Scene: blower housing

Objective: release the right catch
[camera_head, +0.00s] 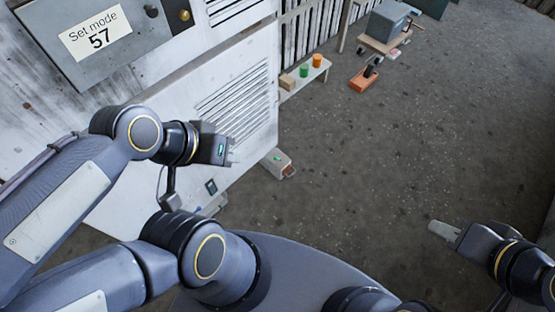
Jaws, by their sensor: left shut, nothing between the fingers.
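The white blower housing (165,75) stands at the left, with a louvred panel (235,105) on its lower front. A small dark fitting (211,187) shows low on the panel, below my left gripper. I cannot tell whether it is a catch, and no right catch can be made out clearly. My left gripper (234,158) is shut and empty in front of the panel, under the louvres. I cannot tell whether it touches the panel. My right gripper (436,228) is at the lower right over open floor, far from the housing. Its finger gap cannot be made out.
A grey box (278,162) with a green mark sits by the panel's right edge. A sign reading "Set mode 57" (96,33) is above. A bench (305,78) holds small coloured blocks. An orange tool (364,80) and a wheeled cart (383,42) stand behind. The central floor is clear.

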